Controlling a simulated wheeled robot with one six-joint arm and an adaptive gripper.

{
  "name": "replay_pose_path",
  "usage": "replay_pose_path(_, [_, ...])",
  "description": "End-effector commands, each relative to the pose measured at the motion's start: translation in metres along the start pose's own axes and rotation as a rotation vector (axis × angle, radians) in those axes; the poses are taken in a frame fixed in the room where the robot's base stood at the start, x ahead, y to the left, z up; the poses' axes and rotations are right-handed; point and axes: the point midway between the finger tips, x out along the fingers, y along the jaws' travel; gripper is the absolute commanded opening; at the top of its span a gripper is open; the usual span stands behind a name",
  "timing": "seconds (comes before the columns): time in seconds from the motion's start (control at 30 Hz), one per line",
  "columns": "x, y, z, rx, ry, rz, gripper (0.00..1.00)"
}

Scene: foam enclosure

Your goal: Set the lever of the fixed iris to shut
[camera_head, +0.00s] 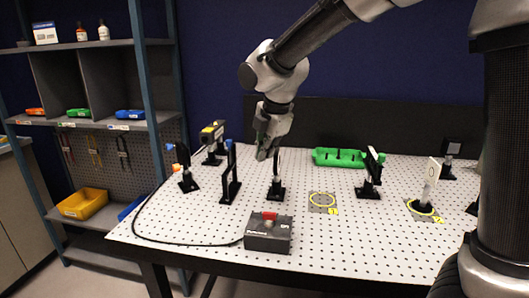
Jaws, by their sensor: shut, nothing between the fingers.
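A slim dark post-mounted optic (276,188) stands upright on a black foot near the middle of the perforated table. It is seen nearly edge-on and appears to be the fixed iris. Its lever is too small to make out, so I cannot tell its setting. My gripper (263,154) points down just to the left of the optic's top, with its fingers shut and nothing held. In this view the fingertips overlap or nearly meet the optic's upper edge. I cannot tell whether they touch it.
Blue-knobbed mounts (230,180) (185,170) and a yellow-black device (212,135) stand left. A control box (268,238) with a red top is in front. A green tray (340,158) lies behind. A dark mount (371,175) and a white card mount (431,182) stand right, near yellow rings (322,200).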

Motion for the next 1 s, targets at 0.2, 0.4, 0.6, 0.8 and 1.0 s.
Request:
replay_pose_path(0.2, [-0.002,0.004,0.003,0.012,0.029,-0.026,0.0])
replay_pose_path(0.4, [-0.004,0.005,0.004,0.017,0.049,-0.045,0.0])
replay_pose_path(0.6, [-0.005,0.007,0.006,0.025,0.073,-0.066,0.0])
replay_pose_path(0.8, [-0.007,0.011,0.009,0.035,0.103,-0.093,0.0])
replay_pose_path(1.0, [-0.011,0.018,0.016,0.057,0.165,-0.15,0.0])
